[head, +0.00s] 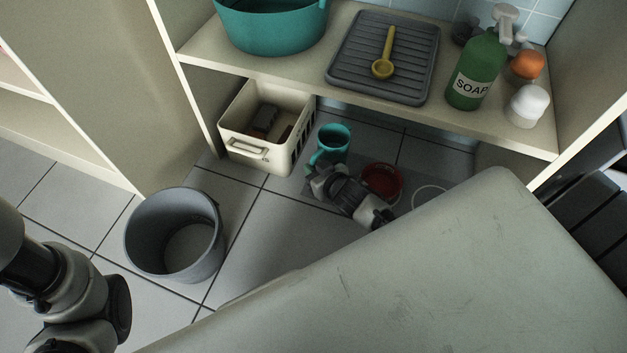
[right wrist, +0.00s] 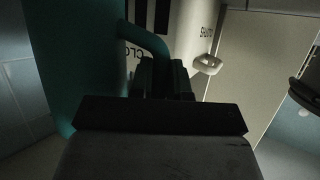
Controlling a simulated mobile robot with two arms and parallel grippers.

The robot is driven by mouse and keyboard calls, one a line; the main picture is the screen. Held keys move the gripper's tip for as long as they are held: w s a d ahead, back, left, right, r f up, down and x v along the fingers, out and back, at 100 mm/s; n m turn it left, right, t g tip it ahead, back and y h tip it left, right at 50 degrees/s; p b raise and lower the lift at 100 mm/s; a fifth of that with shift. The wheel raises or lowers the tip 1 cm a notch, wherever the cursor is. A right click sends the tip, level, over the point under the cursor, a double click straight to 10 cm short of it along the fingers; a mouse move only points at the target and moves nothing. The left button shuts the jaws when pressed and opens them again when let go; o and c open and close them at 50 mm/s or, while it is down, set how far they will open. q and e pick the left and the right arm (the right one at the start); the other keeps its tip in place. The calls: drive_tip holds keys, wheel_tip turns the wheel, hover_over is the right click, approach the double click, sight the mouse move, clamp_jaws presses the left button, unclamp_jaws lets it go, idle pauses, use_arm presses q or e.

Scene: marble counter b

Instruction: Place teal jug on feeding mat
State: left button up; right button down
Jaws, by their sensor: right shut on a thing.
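The teal jug (head: 334,141) is under the shelf, near the floor, beside the cream crate. My right gripper (head: 321,170) is shut on its handle. In the right wrist view, the jug's teal body (right wrist: 75,60) fills the left side, and its handle runs down into the dark fingers (right wrist: 163,80). I cannot tell whether the jug touches the floor. The feeding mat (head: 412,180) looks like a dark grey patch on the floor under the shelf, partly hidden by my arm. A red bowl (head: 382,182) sits on it, beside a white ring mark (head: 430,198). My left gripper is out of view.
The cream crate (head: 240,146) holds dark items left of the jug. A grey bin (head: 150,234) stands on the tiles. The shelf above carries a teal tub (head: 270,30), a grey drying mat (head: 412,70) with a yellow ladle, and a green soap bottle (head: 474,72).

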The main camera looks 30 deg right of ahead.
drive_tip(key=shift+w+f+b, duration=0.15)
drive_tip(key=shift+f+b, duration=1.9)
drive_tip(key=shift+f, duration=0.05)
drive_tip(key=shift+r, duration=0.15)
drive_tip(key=shift+f, duration=0.2)
drive_tip(key=c, duration=1.1)
unclamp_jaws()
